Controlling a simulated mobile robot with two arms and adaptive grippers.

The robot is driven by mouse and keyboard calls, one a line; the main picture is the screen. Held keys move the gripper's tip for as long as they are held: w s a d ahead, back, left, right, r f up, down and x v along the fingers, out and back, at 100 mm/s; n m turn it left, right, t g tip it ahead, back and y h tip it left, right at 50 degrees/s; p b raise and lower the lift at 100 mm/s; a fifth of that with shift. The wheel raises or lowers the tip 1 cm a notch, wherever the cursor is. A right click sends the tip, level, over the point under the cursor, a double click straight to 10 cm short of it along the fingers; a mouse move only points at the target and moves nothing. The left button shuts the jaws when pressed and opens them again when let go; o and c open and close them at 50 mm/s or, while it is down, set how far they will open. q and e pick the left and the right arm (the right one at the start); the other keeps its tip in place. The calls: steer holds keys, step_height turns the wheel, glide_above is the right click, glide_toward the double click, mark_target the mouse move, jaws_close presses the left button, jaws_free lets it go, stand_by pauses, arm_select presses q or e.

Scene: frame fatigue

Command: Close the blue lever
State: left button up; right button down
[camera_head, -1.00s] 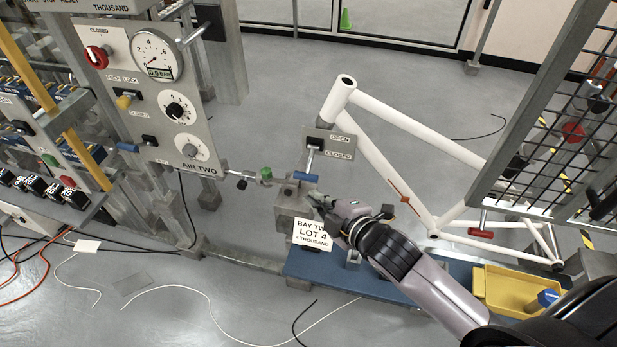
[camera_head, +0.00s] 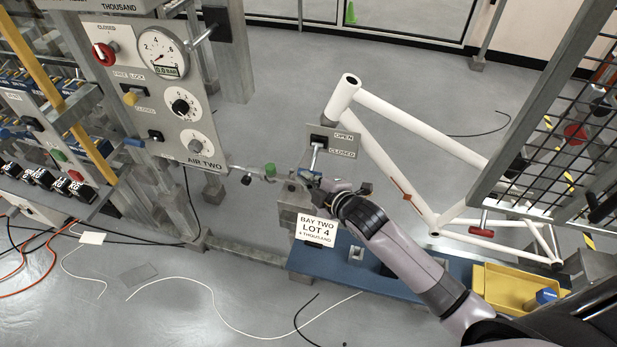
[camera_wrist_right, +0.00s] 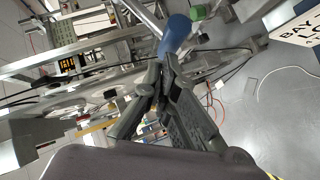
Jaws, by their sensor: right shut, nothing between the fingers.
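The blue lever (camera_head: 309,174) hangs from a grey plate marked OPEN and CLOSED (camera_head: 342,153), on a pale shaft that slants down from the plate. Its blue handle (camera_wrist_right: 175,35) shows large in the right wrist view. My right gripper (camera_head: 318,184) is shut and empty, just below and beside the blue handle. In the right wrist view its closed fingertips (camera_wrist_right: 167,62) lie right by the lower end of the handle; I cannot tell whether they touch. The gripper partly covers the handle in the head view. My left gripper is not in view.
A white bicycle frame (camera_head: 400,130) stands right behind the lever. A green-knobbed valve (camera_head: 270,170) and a sign (camera_head: 316,231) are close by. The AIR TWO panel (camera_head: 195,125) stands left. A yellow tray (camera_head: 500,290) and a mesh screen (camera_head: 570,130) are right.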

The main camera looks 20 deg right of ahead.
steer(key=shift+w+d+f+n+t+b, duration=0.1)
steer(key=shift+f+n+t+b, duration=0.1)
steer(key=shift+f+b, duration=0.4)
steer(key=shift+w+f+n+t+b, duration=0.1)
steer(key=shift+f+t+b, duration=0.1)
steer(key=shift+f+b, duration=0.35)
